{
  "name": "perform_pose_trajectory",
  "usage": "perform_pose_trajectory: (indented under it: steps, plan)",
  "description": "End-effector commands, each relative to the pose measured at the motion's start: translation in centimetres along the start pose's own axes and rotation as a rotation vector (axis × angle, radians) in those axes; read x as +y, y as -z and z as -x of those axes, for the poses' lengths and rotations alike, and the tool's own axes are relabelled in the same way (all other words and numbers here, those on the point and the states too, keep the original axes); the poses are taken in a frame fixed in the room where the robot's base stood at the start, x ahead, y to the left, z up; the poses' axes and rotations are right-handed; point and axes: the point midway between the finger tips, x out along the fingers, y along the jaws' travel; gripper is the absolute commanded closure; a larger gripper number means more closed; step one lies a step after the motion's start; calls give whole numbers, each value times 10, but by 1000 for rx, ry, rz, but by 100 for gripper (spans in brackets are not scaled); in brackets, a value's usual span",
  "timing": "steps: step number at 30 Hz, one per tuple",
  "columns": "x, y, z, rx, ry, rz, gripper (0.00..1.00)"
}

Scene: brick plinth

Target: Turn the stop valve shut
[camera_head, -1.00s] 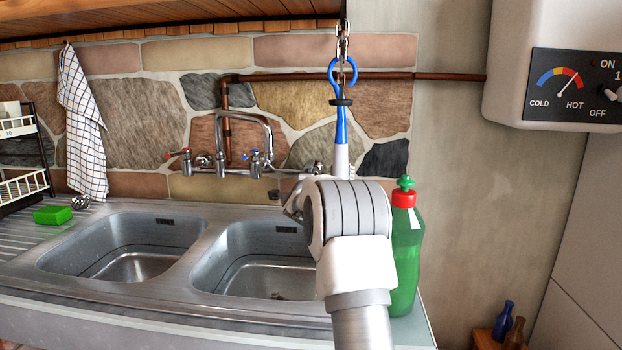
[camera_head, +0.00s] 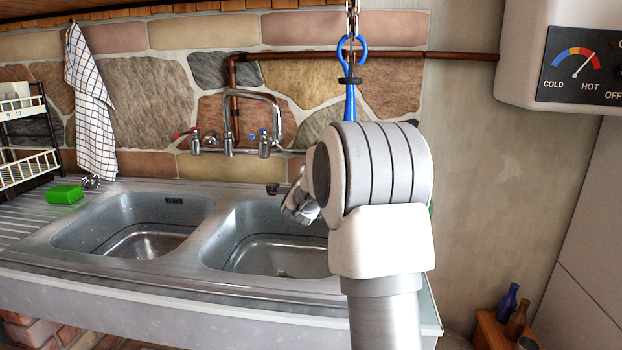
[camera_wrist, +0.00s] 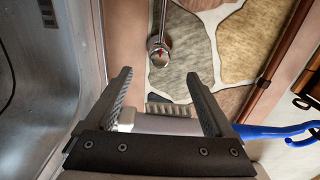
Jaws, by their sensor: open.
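A round chrome fitting with a red mark, which looks like the stop valve (camera_wrist: 160,55), sits at the end of a chrome pipe on the stone wall in the wrist view. In the head view my arm hides that spot, right of the mixer tap (camera_head: 228,140). My gripper (camera_wrist: 160,80) is open, its two fingers spread below the valve in the picture, apart from it. In the head view only part of the gripper (camera_head: 300,203) shows, over the right basin. A brush with grey bristles (camera_wrist: 168,108) shows between the fingers.
The brush's blue handle (camera_head: 350,103) hangs from a chain (camera_head: 352,20), close to my arm. A copper pipe (camera_head: 450,58) runs along the wall. The steel sink (camera_head: 205,235) lies below. A green bottle is almost hidden behind my arm. A water heater (camera_head: 525,45) hangs right.

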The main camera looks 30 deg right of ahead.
Motion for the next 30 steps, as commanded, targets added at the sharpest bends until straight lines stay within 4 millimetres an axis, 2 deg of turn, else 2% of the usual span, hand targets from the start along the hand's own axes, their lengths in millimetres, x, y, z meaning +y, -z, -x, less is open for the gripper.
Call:
perform_pose_trajectory:
  steps: [6, 13, 18, 30]
  plan:
    - [-1, -1, 41, -2, 0, 0, 13]
    - [-1, 0, 69, 0, 0, 0, 13]
    - [0, 0, 77, -1, 0, 0, 13]
    - [0, 0, 78, 0, 0, 0, 13]
